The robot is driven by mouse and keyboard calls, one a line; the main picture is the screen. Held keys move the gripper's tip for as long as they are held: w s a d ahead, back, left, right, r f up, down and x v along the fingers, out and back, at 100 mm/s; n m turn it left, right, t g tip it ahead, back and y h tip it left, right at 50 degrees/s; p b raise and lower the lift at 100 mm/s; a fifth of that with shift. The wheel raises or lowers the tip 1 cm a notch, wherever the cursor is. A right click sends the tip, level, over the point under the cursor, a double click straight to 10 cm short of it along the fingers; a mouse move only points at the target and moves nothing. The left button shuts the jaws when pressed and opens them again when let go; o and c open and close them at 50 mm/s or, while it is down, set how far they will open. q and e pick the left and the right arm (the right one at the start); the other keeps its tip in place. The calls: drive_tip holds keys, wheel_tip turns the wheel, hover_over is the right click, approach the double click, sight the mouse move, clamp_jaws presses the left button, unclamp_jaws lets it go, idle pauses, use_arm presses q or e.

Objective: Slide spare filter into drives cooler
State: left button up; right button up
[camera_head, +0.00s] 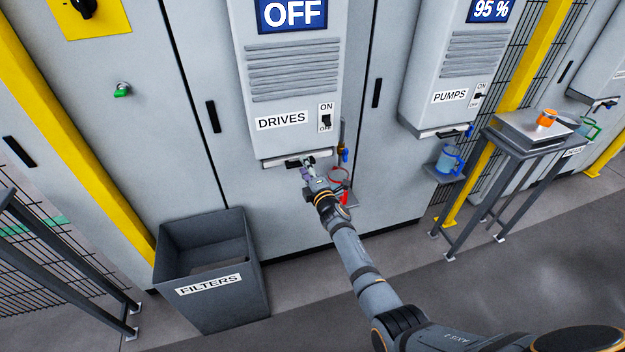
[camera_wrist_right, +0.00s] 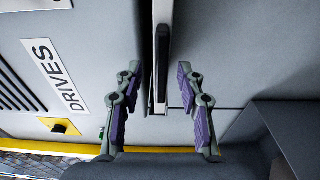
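The drives cooler (camera_head: 292,80) is a grey cabinet unit with an OFF display and a DRIVES label. A slot (camera_head: 285,164) runs along its bottom edge. In the right wrist view a narrow pale bar with a dark strip (camera_wrist_right: 161,70) points down between my fingers; I cannot tell whether it is the spare filter's edge or part of the slot. My right gripper (camera_head: 308,172) is just under the cooler's bottom edge. In the wrist view its purple-padded fingers (camera_wrist_right: 160,100) are apart, one each side of the bar, with gaps. My left gripper is out of view.
A dark FILTERS bin (camera_head: 210,265) stands on the floor at left. A red-rimmed cup (camera_head: 340,178) and blue valve (camera_head: 343,155) are right beside my gripper. The pumps cooler (camera_head: 455,70), a blue jug (camera_head: 449,160) and a table (camera_head: 528,138) are at right.

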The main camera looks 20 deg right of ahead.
drive_tip(key=s+d, duration=0.1)
drive_tip(key=s, duration=0.9)
drive_tip(key=shift+s+d, duration=0.25)
drive_tip(key=shift+s, duration=0.1)
drive_tip(key=s+d+f+m+g+h, duration=0.1)
drive_tip(key=s+d+f+m+g, duration=0.2)
drive_tip(key=s+f, duration=0.65)
drive_tip(key=s+d+f+m+g+h, duration=0.1)
drive_tip(key=s+f+m+g, duration=0.3)
drive_tip(key=f, duration=1)
drive_tip(key=s+d+f+m+g+h, duration=0.1)
drive_tip(key=s+d+f+m, duration=0.25)
drive_tip(key=s+f, duration=0.6)
drive_tip(key=s+f+m+g, duration=0.3)
drive_tip(key=s+f, duration=0.2)
drive_tip(key=s, duration=0.5)
drive_tip(key=s+d+f+m+g, duration=0.1)
drive_tip(key=s+f+m+g, duration=0.1)
drive_tip(key=s+f, duration=0.4)
drive_tip(key=s+d+f+m+g, duration=0.1)
drive_tip(key=s+f+m+g, duration=0.2)
drive_tip(key=s, duration=1)
wheel_tip(320, 180, down, 2)
drive_tip(key=shift+s+d+f+m+g, duration=0.25)
drive_tip(key=shift+s+m+g, duration=0.05)
drive_tip(key=shift+m, duration=0.15)
